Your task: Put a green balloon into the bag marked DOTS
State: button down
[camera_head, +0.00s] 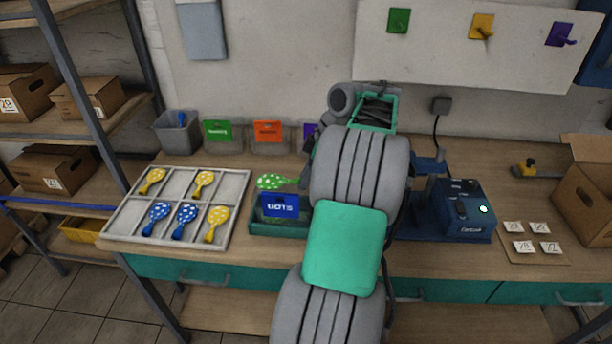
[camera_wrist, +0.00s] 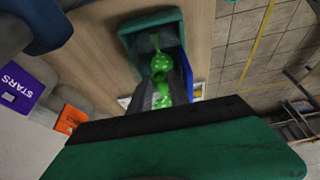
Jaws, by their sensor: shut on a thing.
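A green balloon with white dots (camera_head: 272,181) shows flat and uninflated just above and behind the blue bag marked DOTS (camera_head: 281,206) in the head view. My gripper (camera_wrist: 162,96) is shut on this balloon in the wrist view, where the dotted green balloon (camera_wrist: 162,66) extends beyond the fingers. In that view the balloon lies over the opening of the green holder (camera_wrist: 150,22) around the bag. I cannot tell how far it is inside the bag. In the head view my arm hides the gripper fingers.
A grey sorting tray (camera_head: 240,200) left of the bag holds several yellow and blue dotted balloons. Bins with a green card (camera_head: 217,130) and an orange card (camera_head: 268,131) stand behind. The STARS card (camera_wrist: 22,82) shows in the wrist view. A blue machine (camera_head: 462,212) stands to the right.

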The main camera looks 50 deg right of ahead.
aim_at(304, 199)
notch_tip(304, 199, down, 7)
jog(key=b, duration=0.5)
jog(key=shift+f+b, duration=0.2)
jog(key=shift+b, duration=0.15)
jog(key=shift+r, duration=0.1)
jog(key=c, duration=1.1)
grip_release()
jog(key=shift+c, duration=0.2)
notch_tip(304, 199, up, 13)
jog(key=p, duration=1.2)
jog(key=shift+r+p, duration=0.1)
jog(key=shift+p, duration=0.3)
